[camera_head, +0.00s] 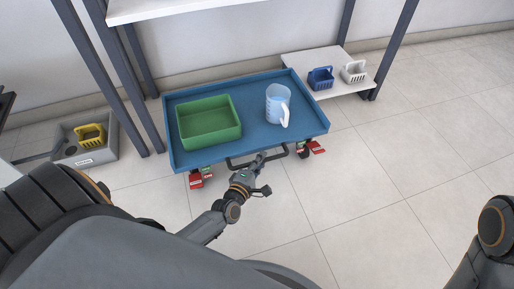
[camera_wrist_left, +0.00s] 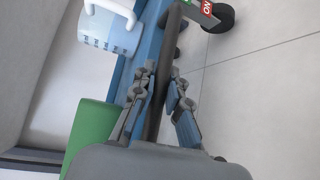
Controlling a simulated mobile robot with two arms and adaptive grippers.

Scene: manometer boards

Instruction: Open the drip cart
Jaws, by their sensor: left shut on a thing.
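The drip cart (camera_head: 258,133) is a low blue tray on castors with red brake pedals, standing partly under a shelf frame. A dark bar handle (camera_head: 238,166) runs along its front edge. My left gripper (camera_head: 260,160) is at the handle's middle. In the left wrist view, the fingers of my left gripper (camera_wrist_left: 160,88) are on either side of the dark handle bar (camera_wrist_left: 165,60), shut on it. A green bin (camera_head: 208,121) and a clear measuring jug (camera_head: 278,104) with a white handle stand on the cart. My right gripper is out of view; only part of that arm shows at the right edge.
A white low shelf (camera_head: 345,84) at the back right holds a blue basket (camera_head: 320,78) and a white basket (camera_head: 354,71). A grey tray (camera_head: 92,155) with a yellow basket (camera_head: 90,134) is at the left. Dark posts (camera_head: 135,85) flank the cart. The tiled floor in front and right is clear.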

